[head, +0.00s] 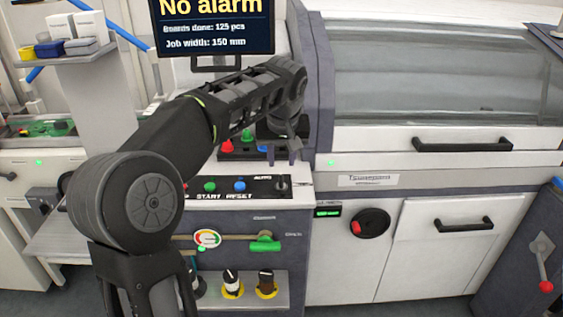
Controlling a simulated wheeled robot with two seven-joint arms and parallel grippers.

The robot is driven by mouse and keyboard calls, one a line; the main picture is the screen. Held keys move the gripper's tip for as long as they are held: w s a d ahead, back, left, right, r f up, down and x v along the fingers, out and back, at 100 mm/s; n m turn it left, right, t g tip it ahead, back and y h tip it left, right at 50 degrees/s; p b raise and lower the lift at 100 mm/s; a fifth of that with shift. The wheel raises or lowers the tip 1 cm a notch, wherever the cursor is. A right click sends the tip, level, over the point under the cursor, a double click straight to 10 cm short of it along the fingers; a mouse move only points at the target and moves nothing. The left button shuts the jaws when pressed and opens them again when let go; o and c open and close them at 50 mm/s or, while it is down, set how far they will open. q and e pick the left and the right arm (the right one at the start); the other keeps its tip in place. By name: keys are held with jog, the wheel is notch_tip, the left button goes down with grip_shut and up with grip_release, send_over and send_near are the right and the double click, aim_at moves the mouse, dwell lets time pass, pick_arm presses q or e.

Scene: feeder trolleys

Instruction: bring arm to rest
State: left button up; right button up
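My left arm comes in from the lower left, bends at a large round joint and reaches up and right across the machine's front. My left gripper (282,153) is at its far end, pointing down above the back of the control panel (260,186), just right of the red and green buttons. Its two small dark fingers look apart, with nothing seen between them. My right gripper is out of view.
A screen (214,27) reading "No alarm" stands behind the arm. A machine with a clear hood (440,70) and black handles fills the right. A small shelf (66,56) holds bins at upper left.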

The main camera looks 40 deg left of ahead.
pick_arm(q)
jog(key=shift+w, duration=0.1)
dwell(0.4)
jog(key=w+d+f+m+t+h, duration=0.3)
jog(key=w+d+f+m+t, duration=0.15)
jog(key=w+d+f, duration=0.55)
jog(key=s+d+f+m+g+h, duration=0.1)
jog(key=s+d+f, duration=0.2)
jog(key=d+f, duration=0.4)
jog(key=s+d+f+m+h, duration=0.1)
jog(key=s+d+f, duration=0.1)
jog(key=d+f, duration=0.5)
jog(key=s+d+f+g+h, duration=0.1)
jog(key=s+d+f+g, duration=0.3)
jog(key=s+f, duration=1.1)
jog(key=s+d+f, duration=0.2)
jog(key=s, duration=0.3)
jog(key=s+d+f+g, duration=0.1)
jog(key=s+f, duration=0.2)
jog(key=s, duration=0.3)
jog(key=s+d+f+g+h, duration=0.1)
jog(key=s+d+f, duration=0.1)
jog(key=s, duration=0.3)
jog(key=shift+s+d+f+n, duration=0.15)
jog(key=shift+d+f+n, duration=0.2)
jog(key=shift+f, duration=0.3)
